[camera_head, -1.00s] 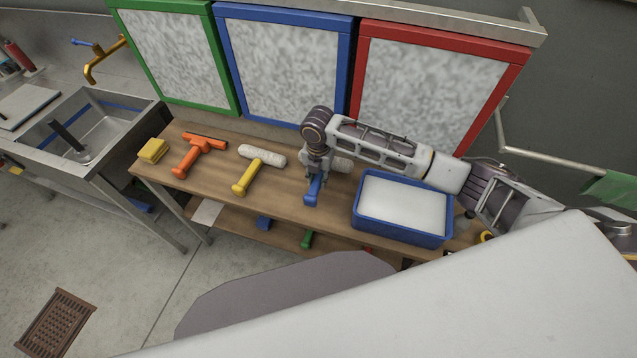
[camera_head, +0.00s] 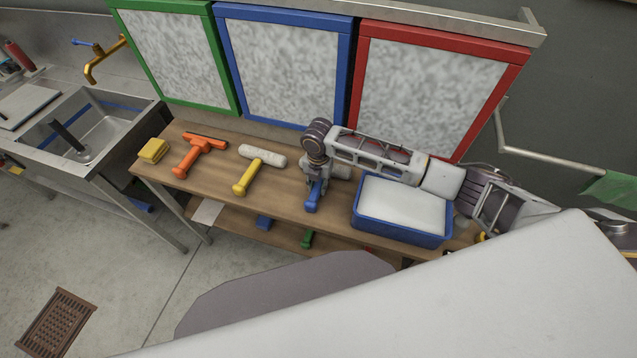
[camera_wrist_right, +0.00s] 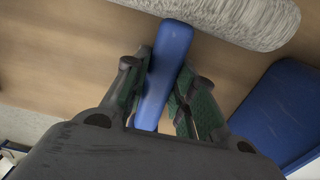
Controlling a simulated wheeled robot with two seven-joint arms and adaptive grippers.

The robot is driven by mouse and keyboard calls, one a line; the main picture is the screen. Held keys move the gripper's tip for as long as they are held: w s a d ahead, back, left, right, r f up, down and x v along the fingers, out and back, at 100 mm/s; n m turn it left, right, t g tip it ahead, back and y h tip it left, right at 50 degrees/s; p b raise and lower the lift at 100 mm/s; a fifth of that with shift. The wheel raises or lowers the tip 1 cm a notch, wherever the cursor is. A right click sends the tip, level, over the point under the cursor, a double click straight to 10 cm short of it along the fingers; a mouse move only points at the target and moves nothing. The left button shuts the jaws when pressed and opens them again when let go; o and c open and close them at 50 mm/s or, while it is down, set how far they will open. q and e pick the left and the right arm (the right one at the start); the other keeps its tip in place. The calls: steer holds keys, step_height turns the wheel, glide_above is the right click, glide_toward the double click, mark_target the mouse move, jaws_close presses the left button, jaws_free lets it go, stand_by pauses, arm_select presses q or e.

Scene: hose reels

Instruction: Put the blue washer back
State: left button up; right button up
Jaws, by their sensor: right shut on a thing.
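The blue washer has a blue handle (camera_head: 313,197) and a pale fluffy roller head. It lies on the wooden table (camera_head: 225,187) or just above it; I cannot tell which. My right gripper (camera_head: 314,184) points down over it and is shut on the handle. In the right wrist view the blue handle (camera_wrist_right: 163,75) sits between the two fingers of the gripper (camera_wrist_right: 158,95), with the fluffy head (camera_wrist_right: 235,15) beyond. In the head view the arm partly hides the head. My left gripper is not in view.
A blue tub (camera_head: 402,229) with white contents stands just right of the washer. A yellow-handled washer (camera_head: 249,178), an orange squeegee (camera_head: 192,157) and a yellow sponge (camera_head: 153,150) lie to the left. Green, blue and red framed panels (camera_head: 284,60) stand behind the table.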

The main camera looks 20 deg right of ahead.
mark_target(318, 184)
steer(key=shift+f, duration=0.1)
steer(key=o, duration=1)
step_height(318, 184, up, 12)
steer(key=shift+b, duration=0.45)
steer(key=shift+s, duration=0.1)
stand_by(0.5)
